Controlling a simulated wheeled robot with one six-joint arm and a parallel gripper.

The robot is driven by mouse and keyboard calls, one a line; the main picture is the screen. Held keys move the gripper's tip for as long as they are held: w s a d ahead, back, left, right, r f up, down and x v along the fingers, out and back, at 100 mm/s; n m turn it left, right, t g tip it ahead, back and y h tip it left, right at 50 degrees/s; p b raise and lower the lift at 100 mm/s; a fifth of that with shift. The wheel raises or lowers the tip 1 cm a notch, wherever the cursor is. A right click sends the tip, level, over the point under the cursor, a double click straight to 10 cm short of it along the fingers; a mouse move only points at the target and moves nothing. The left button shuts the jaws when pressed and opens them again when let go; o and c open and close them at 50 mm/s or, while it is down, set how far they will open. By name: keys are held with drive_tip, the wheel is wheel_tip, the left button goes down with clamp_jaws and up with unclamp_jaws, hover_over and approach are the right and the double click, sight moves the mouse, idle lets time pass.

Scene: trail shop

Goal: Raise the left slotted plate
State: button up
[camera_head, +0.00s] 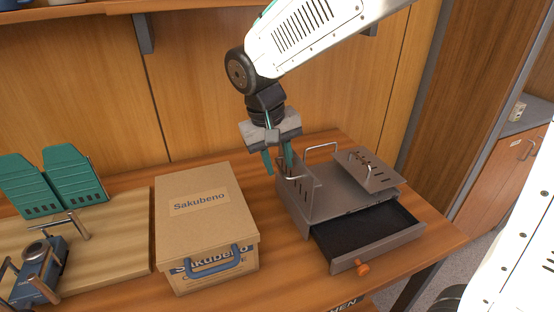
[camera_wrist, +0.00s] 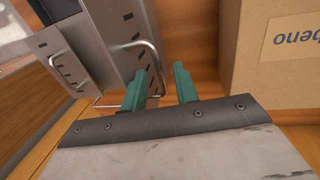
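A grey metal box has two slotted plates on top. The left slotted plate (camera_head: 302,197) stands about upright at the box's left edge; it also shows in the wrist view (camera_wrist: 128,30). A bent wire handle (camera_wrist: 152,52) sticks out from its outer face. The right slotted plate (camera_head: 366,172) lies low, nearly flat. My gripper (camera_head: 278,162) points down at the left plate's outer side. Its green fingers (camera_wrist: 160,88) are apart with nothing held between them. One finger is close to the wire handle; whether they touch is unclear.
The box's black-lined drawer (camera_head: 366,232) is pulled out at the front, with an orange knob (camera_head: 363,269). A cardboard box (camera_head: 207,205) stands close on the left. Farther left are a wooden board (camera_head: 120,232) and green panels (camera_head: 75,172). A shelf (camera_head: 100,10) runs above.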

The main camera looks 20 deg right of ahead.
drive_tip(key=shift+r, duration=0.1)
wheel_tip(320, 180, up, 8)
drive_tip(key=a, duration=0.1)
drive_tip(key=shift+a+f, duration=0.2)
drive_tip(key=shift+f, duration=0.05)
